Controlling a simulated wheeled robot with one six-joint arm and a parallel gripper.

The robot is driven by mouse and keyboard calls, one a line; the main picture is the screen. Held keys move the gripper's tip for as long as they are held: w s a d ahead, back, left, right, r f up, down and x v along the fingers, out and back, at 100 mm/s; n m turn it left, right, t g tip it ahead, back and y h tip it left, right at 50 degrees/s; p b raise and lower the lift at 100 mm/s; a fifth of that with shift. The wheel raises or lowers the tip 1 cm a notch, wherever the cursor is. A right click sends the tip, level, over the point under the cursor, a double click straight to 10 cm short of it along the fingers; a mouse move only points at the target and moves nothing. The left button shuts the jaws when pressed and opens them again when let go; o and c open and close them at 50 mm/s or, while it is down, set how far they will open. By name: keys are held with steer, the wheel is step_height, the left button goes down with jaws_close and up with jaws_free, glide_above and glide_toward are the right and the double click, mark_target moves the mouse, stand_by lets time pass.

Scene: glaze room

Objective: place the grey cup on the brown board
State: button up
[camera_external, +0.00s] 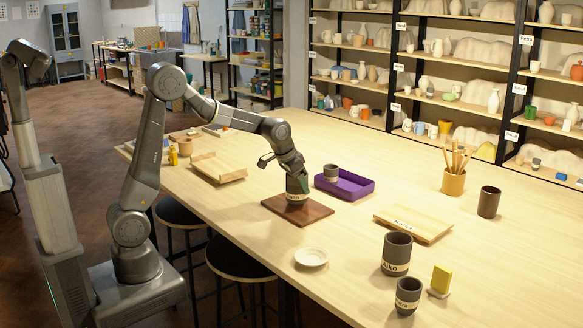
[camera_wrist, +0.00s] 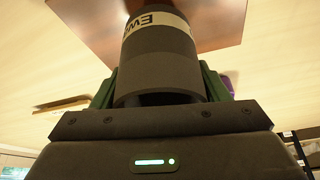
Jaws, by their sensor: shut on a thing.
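The grey cup (camera_external: 297,188) has a cream name band, which also shows on the cup in the wrist view (camera_wrist: 157,60). My gripper (camera_external: 296,176) is shut on it, with green finger pads on either side of its wall. The brown board (camera_external: 316,211) lies flat on the table directly under the cup and fills the top of the wrist view (camera_wrist: 88,28). The cup looks about upright over the board's middle. I cannot tell whether its base touches the board.
A white saucer (camera_external: 311,257) is in front. Labelled grey cups (camera_external: 397,262) (camera_external: 408,298) and a yellow block (camera_external: 440,278) stand front right. A wooden board (camera_external: 415,224) lies right.

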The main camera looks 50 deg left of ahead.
steer(key=shift+f, duration=0.8)
steer(key=shift+f, duration=0.25)
steer(key=o, duration=1.1)
steer(key=shift+r, duration=0.1)
steer(key=shift+s+r, duration=0.1)
steer(key=shift+r, duration=0.45)
steer(key=v, duration=1.1)
steer(key=shift+s+r, duration=0.1)
